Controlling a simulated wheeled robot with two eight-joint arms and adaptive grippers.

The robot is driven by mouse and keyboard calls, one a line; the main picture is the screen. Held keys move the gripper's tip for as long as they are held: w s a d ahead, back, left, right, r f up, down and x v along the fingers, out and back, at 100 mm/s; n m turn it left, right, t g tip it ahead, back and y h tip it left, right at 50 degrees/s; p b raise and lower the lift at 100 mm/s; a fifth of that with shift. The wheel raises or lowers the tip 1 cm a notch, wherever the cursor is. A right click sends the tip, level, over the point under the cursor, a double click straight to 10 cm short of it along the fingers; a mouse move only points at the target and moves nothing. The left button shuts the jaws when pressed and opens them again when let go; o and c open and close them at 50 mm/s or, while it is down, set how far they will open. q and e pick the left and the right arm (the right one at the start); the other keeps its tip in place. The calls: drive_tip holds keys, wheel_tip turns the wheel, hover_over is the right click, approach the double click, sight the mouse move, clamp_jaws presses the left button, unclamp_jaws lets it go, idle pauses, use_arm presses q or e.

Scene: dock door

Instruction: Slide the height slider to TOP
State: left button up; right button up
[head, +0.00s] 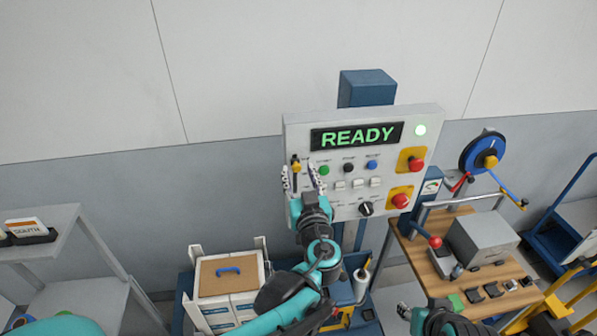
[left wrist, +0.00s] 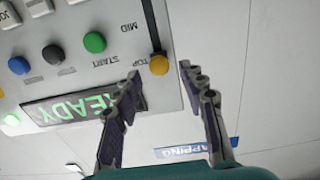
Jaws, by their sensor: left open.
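The height slider's yellow knob (head: 297,167) is on the left side of the white control panel (head: 335,190). In the left wrist view, which shows the panel turned over, the knob (left wrist: 159,64) sits beside the TOP label, at the end of the dark slot (left wrist: 150,18). The MID label is farther along the slot. My left gripper (head: 302,178) is open and empty just below the knob in the head view. In the left wrist view its fingertips (left wrist: 160,73) lie to either side of the knob, apart from it. My right gripper (head: 404,311) shows only partly at the bottom.
The panel also has a READY display (head: 356,136), coloured buttons, a black dial (head: 366,209) and two red buttons on yellow plates (head: 412,162). A wooden bench (head: 430,250) with a red-knobbed lever stands at the right. A white crate (head: 228,270) is below.

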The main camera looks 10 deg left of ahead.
use_arm(q)
drive_tip(key=v, duration=1.1)
drive_tip(key=shift+a, duration=0.1)
drive_tip(key=s+a+f+m+g+h+b, duration=0.1)
drive_tip(key=s+a+f+g+b, duration=0.25)
drive_tip(key=f, duration=0.55)
drive_tip(key=s+a+f+m+g+h+b, duration=0.1)
drive_tip(key=s+a+f+g+b, duration=0.1)
drive_tip(key=a+f+b, duration=0.5)
drive_tip(key=s+a+f+m+g+h+b, duration=0.1)
drive_tip(key=s+a+f+g+b, duration=0.15)
drive_tip(key=f, duration=0.85)
drive_tip(key=s+d+f+m+g+h+b, duration=0.1)
drive_tip(key=s+d+f+h+b, duration=0.2)
drive_tip(key=f+b, duration=0.2)
drive_tip(key=shift+s+d+f+h, duration=0.25)
drive_tip(key=shift+s+f+h, duration=0.15)
drive_tip(key=shift+f, duration=0.25)
idle(0.8)
